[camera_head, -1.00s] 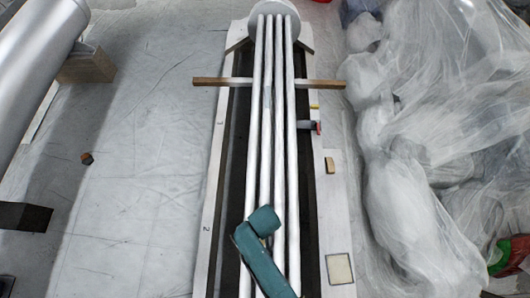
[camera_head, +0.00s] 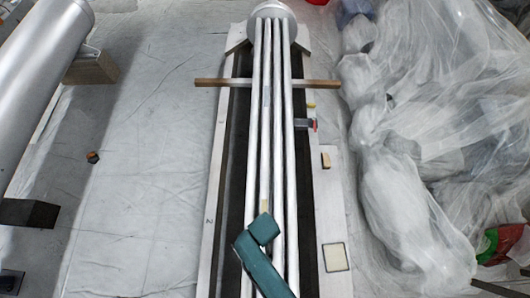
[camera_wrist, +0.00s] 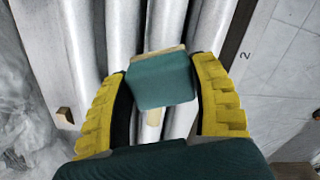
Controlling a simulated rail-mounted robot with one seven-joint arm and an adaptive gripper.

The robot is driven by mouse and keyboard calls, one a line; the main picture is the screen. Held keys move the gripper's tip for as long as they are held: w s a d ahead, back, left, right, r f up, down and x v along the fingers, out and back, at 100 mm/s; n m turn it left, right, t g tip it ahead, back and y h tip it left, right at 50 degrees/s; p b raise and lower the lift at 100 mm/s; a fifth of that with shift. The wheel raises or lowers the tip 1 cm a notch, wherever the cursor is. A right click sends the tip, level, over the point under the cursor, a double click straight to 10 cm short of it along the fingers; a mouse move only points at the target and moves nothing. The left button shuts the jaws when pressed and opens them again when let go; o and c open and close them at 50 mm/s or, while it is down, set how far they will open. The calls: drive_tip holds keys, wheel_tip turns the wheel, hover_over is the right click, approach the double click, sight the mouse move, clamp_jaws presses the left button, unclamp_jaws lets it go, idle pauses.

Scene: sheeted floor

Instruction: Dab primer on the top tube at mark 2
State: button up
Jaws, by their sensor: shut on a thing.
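My gripper (camera_wrist: 160,97) has yellow fingers shut on a teal block (camera_wrist: 161,80) with a tan edge at its far side. Several pale tubes (camera_wrist: 122,30) run beneath it; the block hides part of them. A tan patch (camera_wrist: 153,118) shows behind the block. The mark 2 (camera_wrist: 245,56) is on the pale board beside the tubes; it also shows in the head view (camera_head: 208,220). There the tubes (camera_head: 265,130) run lengthwise, and teal parts (camera_head: 264,265) cover their near end. The yellow fingers do not show there. Contact between block and tube cannot be told.
A tan square pad (camera_head: 335,257), a small wooden block (camera_head: 326,160) and a dark item with red end (camera_head: 306,124) sit on the right. Crumpled plastic sheeting (camera_head: 420,130) fills the far right. The sheeted floor at left is mostly clear.

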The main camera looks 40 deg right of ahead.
drive_tip(key=shift+s+a+r+p, duration=0.1)
drive_tip(key=shift+s+r+p, duration=0.05)
drive_tip(key=shift+r+p, duration=0.7)
wheel_tip(320, 180, up, 4)
drive_tip(key=p, duration=0.3)
drive_tip(key=shift+f, duration=0.2)
